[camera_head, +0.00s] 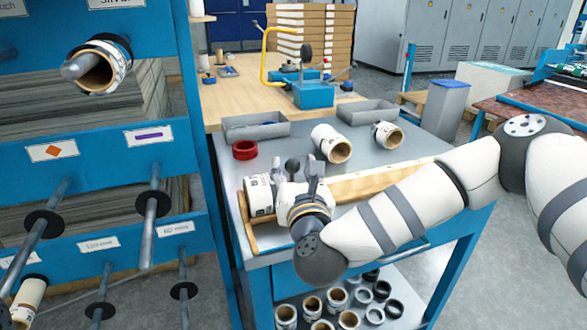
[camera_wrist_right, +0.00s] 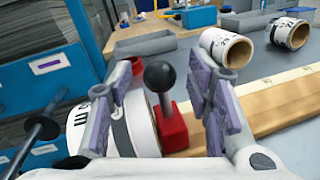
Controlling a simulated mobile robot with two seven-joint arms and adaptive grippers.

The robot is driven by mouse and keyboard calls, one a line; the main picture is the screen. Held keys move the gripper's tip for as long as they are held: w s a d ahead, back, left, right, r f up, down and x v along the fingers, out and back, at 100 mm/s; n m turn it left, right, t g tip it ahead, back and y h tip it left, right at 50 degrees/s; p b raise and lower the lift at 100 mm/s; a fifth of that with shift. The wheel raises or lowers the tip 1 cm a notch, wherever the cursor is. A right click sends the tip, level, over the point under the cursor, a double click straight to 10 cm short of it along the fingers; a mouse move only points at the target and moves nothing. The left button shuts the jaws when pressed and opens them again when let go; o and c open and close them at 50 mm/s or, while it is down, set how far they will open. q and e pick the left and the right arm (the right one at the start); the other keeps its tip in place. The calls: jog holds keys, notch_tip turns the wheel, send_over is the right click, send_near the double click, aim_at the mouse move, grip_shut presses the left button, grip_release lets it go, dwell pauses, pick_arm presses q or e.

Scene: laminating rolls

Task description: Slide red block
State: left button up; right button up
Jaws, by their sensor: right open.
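The red block (camera_wrist_right: 172,127), topped by a black ball knob on a short stem, sits on a wooden rail (camera_wrist_right: 285,100) in the right wrist view. In the head view the knob (camera_head: 292,166) shows between my fingers, while the block is hidden. My right gripper (camera_head: 297,178) is open; in the wrist view its purple-padded fingers (camera_wrist_right: 158,92) stand on either side of the knob and stem, apart from them. A white-wrapped roll (camera_head: 259,195) lies at the rail's left end, just left of the block. My left gripper is not in view.
Two cardboard-core rolls (camera_head: 331,144) (camera_head: 387,135) lie on the grey cart top (camera_head: 370,165). A red ring (camera_head: 244,150) and two grey trays (camera_head: 255,126) (camera_head: 367,112) are near its back. A blue rack (camera_head: 95,150) with protruding rods stands close on the left.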

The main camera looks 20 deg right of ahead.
jog(key=shift+w, duration=0.2)
grip_shut()
jog(key=shift+d, duration=0.15)
